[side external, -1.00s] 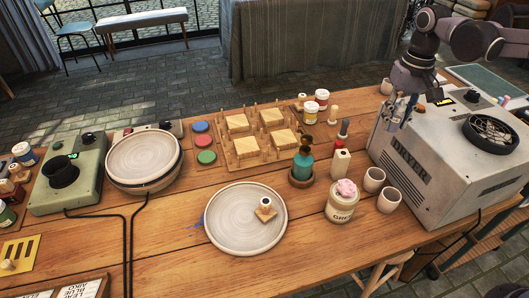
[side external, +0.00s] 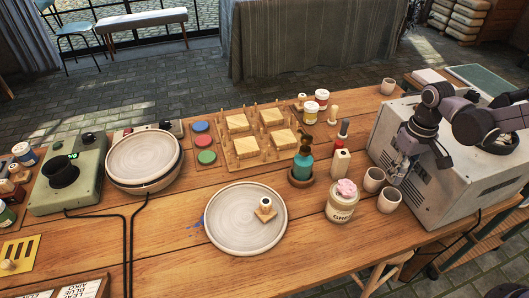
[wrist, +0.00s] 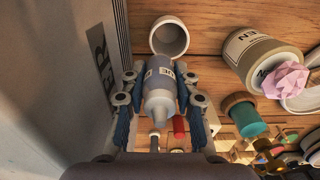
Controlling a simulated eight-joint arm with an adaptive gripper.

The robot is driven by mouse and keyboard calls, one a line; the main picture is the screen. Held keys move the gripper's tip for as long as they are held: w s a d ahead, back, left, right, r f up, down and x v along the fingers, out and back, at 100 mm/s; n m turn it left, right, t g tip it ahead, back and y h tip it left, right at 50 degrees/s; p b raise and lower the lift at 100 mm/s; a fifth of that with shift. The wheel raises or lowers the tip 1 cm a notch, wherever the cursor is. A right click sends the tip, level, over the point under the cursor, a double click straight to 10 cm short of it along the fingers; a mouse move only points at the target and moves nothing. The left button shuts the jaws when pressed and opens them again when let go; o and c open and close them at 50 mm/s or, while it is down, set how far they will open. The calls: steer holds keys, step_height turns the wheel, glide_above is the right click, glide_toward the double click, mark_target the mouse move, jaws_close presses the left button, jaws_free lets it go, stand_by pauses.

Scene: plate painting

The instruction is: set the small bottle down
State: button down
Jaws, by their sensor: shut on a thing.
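My gripper (side external: 398,168) is shut on a small grey-blue bottle (wrist: 160,92) with a pale label whose visible letters end in "UE". In the wrist view the two finger pads (wrist: 163,105) press it from both sides, its narrow nozzle pointing toward the bottom of the picture. In the side view my gripper hangs beside the front of the grey dryer, close to the two pale cups (side external: 373,180). The bottle is hard to make out there, and whether it touches the table cannot be told.
The dryer (side external: 445,182) stands close beside my gripper. A pale cup (wrist: 169,38) lies just beyond the bottle in the wrist view. The labelled jar with pink sponge (side external: 341,205), teal bottle (side external: 302,168) and plate (side external: 240,225) are leftward. Bare wood (side external: 330,255) lies in front.

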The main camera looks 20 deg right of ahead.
steer(key=shift+s+f, duration=0.15)
steer(key=shift+f, duration=0.05)
steer(key=r, duration=0.7)
steer(key=shift+a, duration=0.4)
steer(key=a+n, duration=0.1)
steer(key=a, duration=0.4)
steer(key=a+n, duration=0.2)
steer(key=a, duration=0.3)
steer(key=w+a+n, duration=0.1)
steer(key=a+n, duration=0.1)
steer(key=a, duration=0.3)
steer(key=shift+a, duration=0.25)
steer(key=s+a+n, duration=0.4)
steer(key=a, duration=0.9)
steer(key=f, duration=1.5)
steer(key=shift+w+d+f, duration=0.1)
steer(key=shift+d, duration=0.1)
steer(key=shift+f, duration=0.1)
steer(key=c, duration=1)
jaws_free()
